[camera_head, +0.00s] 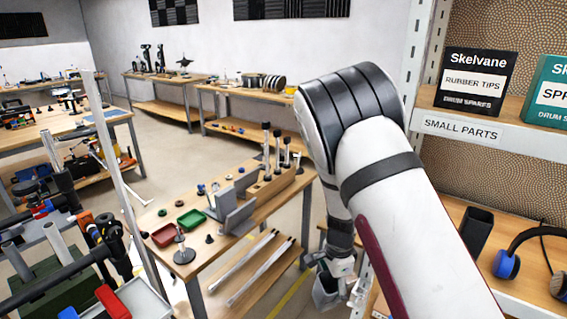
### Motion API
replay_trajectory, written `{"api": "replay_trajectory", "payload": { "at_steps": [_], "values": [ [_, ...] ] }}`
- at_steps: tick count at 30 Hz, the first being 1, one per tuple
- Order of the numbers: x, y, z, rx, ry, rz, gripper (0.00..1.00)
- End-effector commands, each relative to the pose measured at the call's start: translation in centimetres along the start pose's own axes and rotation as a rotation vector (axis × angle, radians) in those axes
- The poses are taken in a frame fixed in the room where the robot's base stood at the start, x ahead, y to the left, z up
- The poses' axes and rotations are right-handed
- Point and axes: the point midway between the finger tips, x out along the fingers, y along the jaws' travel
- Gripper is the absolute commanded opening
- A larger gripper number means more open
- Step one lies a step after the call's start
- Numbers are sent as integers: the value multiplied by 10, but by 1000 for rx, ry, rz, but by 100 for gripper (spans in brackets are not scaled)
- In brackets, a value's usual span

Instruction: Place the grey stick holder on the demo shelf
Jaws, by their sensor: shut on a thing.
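My gripper (338,268) hangs low at the end of my arm, between the workbench and the shelf unit. It is shut on the grey stick holder (325,294), a grey open-topped container, partly hidden by the gripper. The holder is apart from the shelves, below and left of the lower shelf board. The shelf unit on the right has a lower board (521,283) bearing a black upright holder (474,231) and blue-and-black headphones (516,258). No label reading "demo" shows.
The upper shelf, labelled SMALL PARTS (460,127), holds a black box (476,82) and a teal box (553,97). The shelf's white upright (413,60) is close beside my arm. A wooden workbench (240,243) with trays and tools stands left of my gripper.

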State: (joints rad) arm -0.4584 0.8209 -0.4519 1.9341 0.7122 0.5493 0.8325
Motion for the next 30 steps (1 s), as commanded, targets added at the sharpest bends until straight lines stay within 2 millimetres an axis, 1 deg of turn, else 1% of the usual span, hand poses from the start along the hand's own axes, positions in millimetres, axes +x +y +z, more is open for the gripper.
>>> {"api": "replay_trajectory", "payload": {
  "at_steps": [3, 12, 18, 21, 24, 30],
  "values": [
    [-16, -3, -10, -224, 0, -5, 11],
    [-51, -4, -36, -800, 6, -1, 11],
    [-70, -3, -51, -1118, 12, 8, 10],
    [-77, -2, -56, -1226, 14, 11, 10],
    [-80, -2, -60, -1293, 15, 15, 10],
    [-82, -1, -61, -1331, 16, 16, 10]
  ]
}}
